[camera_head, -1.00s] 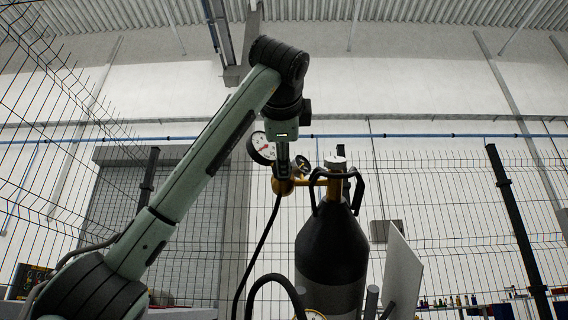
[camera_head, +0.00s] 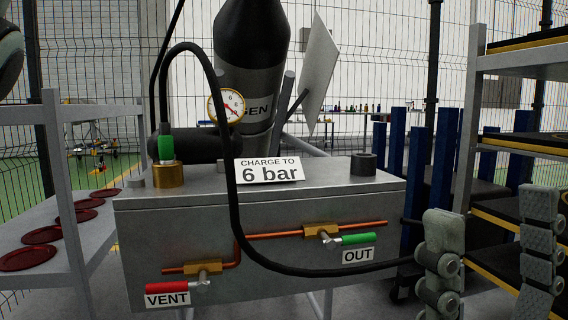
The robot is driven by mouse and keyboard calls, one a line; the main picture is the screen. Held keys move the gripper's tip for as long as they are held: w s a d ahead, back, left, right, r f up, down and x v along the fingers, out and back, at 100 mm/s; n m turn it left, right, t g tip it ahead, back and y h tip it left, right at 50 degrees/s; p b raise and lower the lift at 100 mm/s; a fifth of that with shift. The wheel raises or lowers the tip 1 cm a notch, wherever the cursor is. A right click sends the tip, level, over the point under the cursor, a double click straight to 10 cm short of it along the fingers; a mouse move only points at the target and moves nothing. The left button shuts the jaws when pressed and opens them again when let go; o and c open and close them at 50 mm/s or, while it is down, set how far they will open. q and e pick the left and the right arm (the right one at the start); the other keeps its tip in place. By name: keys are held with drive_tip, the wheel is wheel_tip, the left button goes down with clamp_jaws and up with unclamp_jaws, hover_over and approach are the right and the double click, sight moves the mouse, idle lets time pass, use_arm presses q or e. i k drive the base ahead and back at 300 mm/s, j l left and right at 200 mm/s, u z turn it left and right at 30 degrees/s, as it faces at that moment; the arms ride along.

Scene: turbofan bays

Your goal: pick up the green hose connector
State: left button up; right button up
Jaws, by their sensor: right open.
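The green hose connector (camera_head: 165,148) stands upright on a brass fitting (camera_head: 168,175) on the top left of a grey metal box (camera_head: 330,195). A black hose (camera_head: 233,190) rises from the connector, arcs over, hangs down the box's front and runs right toward my right gripper. My right gripper (camera_head: 492,215) is open at the lower right, its two fingers apart, well away from the connector. Whether the hose touches the near finger I cannot tell.
The box carries a red VENT handle (camera_head: 167,288), a green OUT handle (camera_head: 358,239), a gauge (camera_head: 226,106) and a "6 bar" sign (camera_head: 269,169). A dark cylinder (camera_head: 252,45) stands behind. Shelving (camera_head: 472,130) is at right; a rack with red discs (camera_head: 75,215) at left.

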sight(165, 141)
drive_tip(key=k+l, duration=0.2)
drive_tip(key=k, duration=0.3)
drive_tip(key=k+l, duration=0.2)
drive_tip(key=k, duration=0.25)
